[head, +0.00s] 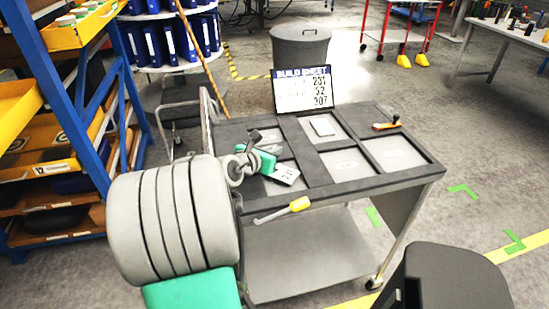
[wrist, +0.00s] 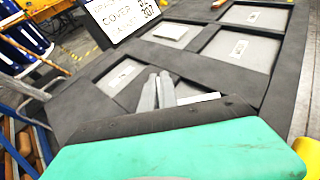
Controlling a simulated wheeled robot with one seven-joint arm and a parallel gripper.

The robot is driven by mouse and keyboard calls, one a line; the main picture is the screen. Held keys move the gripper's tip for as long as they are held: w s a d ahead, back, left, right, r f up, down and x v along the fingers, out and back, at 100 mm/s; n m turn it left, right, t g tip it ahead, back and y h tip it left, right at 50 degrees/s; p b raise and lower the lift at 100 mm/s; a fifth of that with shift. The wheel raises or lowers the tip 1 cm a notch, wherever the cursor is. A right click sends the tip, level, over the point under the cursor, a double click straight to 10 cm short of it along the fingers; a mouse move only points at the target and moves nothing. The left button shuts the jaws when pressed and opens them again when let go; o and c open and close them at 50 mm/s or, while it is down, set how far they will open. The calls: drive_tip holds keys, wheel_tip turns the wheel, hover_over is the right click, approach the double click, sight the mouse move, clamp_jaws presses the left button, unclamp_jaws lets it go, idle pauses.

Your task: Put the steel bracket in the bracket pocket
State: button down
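My gripper (wrist: 158,74) shows in the wrist view as two grey fingers lying close together, with nothing clearly visible between them. In the head view its green wrist part (head: 265,160) is above the left side of the cart's tray, and the fingers are hard to make out. A bright white flat piece (head: 285,174) with dark marks is beside it over the front-left pocket; it also shows right of the fingers in the wrist view (wrist: 198,99). I cannot tell whether it is a label or a part. I cannot identify the steel bracket or which pocket is the bracket pocket.
A pale plate (head: 323,125) sits in the back-middle pocket. The front-middle pocket (head: 345,163) and right pocket (head: 393,154) show only labels. A build sheet (head: 302,90) stands behind.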

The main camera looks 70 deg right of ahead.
drive_tip(key=shift+f, duration=0.7)
drive_tip(key=shift+f, duration=0.2)
drive_tip(key=c, duration=1.6)
unclamp_jaws()
drive_tip(key=shift+c, duration=0.2)
drive_tip(key=shift+a+r, duration=0.1)
drive_tip(key=shift+r, duration=0.15)
drive_tip(key=v, duration=0.7)
drive_tip(key=shift+a, duration=0.1)
